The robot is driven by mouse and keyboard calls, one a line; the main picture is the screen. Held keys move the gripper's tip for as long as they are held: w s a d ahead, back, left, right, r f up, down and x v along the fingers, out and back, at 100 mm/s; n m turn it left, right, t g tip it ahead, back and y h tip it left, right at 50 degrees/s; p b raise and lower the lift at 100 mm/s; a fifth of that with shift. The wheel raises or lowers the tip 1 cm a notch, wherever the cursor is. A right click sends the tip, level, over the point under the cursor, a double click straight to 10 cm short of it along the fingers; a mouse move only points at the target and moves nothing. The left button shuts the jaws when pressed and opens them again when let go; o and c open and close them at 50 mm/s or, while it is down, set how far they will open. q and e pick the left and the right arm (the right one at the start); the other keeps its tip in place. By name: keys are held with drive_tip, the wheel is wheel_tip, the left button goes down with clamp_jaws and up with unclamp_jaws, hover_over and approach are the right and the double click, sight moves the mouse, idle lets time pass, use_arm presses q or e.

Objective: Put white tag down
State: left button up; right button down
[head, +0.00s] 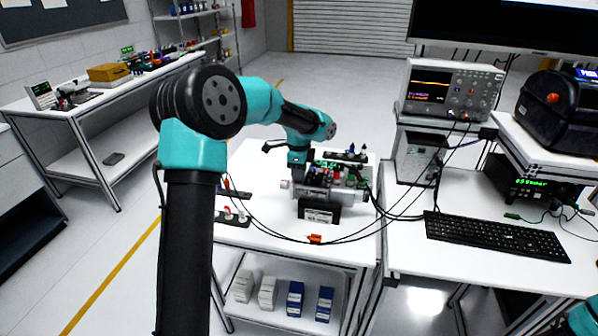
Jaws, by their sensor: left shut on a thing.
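My left gripper (298,168) points down at the left rear edge of the servo assembly on the white bench. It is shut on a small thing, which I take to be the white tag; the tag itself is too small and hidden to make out. The servo assembly (322,193) is a grey metal body with green and red parts on top. A black plate with a white label (319,216) stands at its front. My right gripper is out of view; only a bit of my right arm shows at the bottom right corner.
A black strip with small white and red pieces (234,218) lies left of the assembly. An orange piece (315,239) lies at the bench front among black cables. A keyboard (497,236) and oscilloscope (452,88) are at right. The bench's front left is mostly clear.

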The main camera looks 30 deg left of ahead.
use_arm(q)
drive_tip(key=shift+f, duration=0.15)
drive_tip(key=o, duration=0.9)
wheel_tip(320, 180, up, 12)
idle(0.6)
